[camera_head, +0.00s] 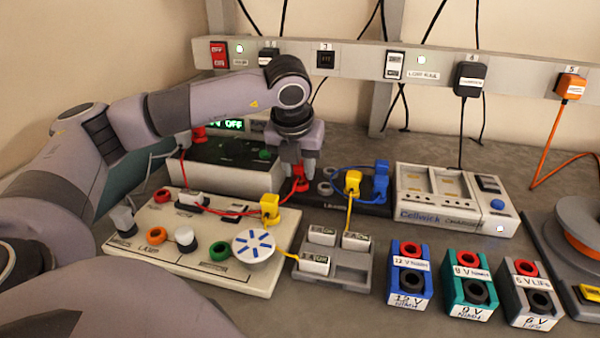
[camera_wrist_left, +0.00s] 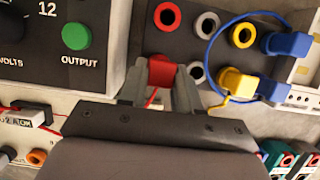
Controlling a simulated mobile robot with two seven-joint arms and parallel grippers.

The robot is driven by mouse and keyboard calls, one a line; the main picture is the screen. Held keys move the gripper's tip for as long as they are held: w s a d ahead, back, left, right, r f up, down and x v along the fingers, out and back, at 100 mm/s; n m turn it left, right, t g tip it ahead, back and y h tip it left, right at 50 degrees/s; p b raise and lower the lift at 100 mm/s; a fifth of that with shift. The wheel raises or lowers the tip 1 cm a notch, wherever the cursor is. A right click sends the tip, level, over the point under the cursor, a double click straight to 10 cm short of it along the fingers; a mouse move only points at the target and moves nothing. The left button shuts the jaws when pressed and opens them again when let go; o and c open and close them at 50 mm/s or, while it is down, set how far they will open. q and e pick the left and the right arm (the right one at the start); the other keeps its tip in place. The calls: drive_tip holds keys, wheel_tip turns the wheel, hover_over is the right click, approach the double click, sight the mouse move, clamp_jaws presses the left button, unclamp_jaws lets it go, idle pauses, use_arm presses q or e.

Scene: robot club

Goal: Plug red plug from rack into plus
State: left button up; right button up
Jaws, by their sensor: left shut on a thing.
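My left gripper (camera_head: 301,168) is shut on a red plug (camera_head: 301,183) at the left end of the dark lead rack (camera_head: 345,207). In the left wrist view the red plug (camera_wrist_left: 161,71) sits between the two fingertips (camera_wrist_left: 160,88), with a red lead running down from it. I cannot tell whether it is seated in the rack or just above it. My right gripper is out of view.
A dark power supply (camera_head: 225,168) with a green OUTPUT knob stands behind the board. Red and yellow leads cross the board.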

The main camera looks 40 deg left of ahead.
use_arm(q)
drive_tip(key=shift+r+p, duration=0.3)
drive_tip(key=shift+r, duration=0.3)
idle(0.3)
drive_tip(key=shift+r+p, duration=1)
drive_tip(key=shift+r, duration=0.7)
drive_tip(key=o, duration=0.4)
drive_tip(key=c, duration=0.4)
